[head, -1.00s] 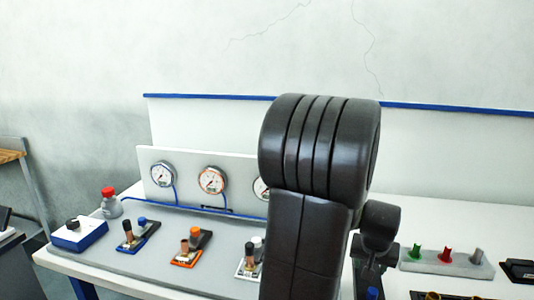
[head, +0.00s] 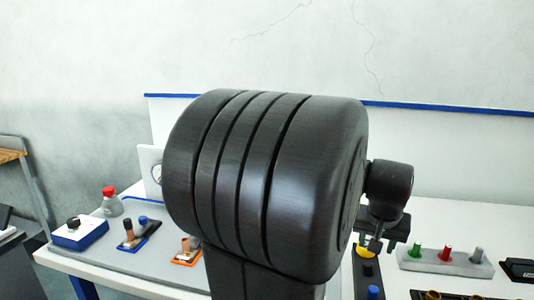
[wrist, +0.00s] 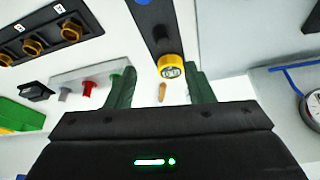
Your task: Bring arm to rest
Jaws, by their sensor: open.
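My arm fills the middle of the head view, with a large dark ribbed link in front of the bench. My gripper (wrist: 161,74) shows in the wrist view with its two green fingers apart and nothing held between them. A small tan piece (wrist: 162,92) shows in the gap, lying beyond the fingers on the white surface. A yellow-rimmed round part (wrist: 171,66) on a dark strip appears just past the fingertips. In the head view the gripper end is mostly hidden behind the arm.
A grey block with green, red and grey pegs (head: 446,260) stands right of the arm. A blue button (head: 373,292) sits on the dark strip. At left are a blue-and-white knob box (head: 79,234) and a red-capped bottle (head: 110,202). A gauge (wrist: 312,104) edges the wrist view.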

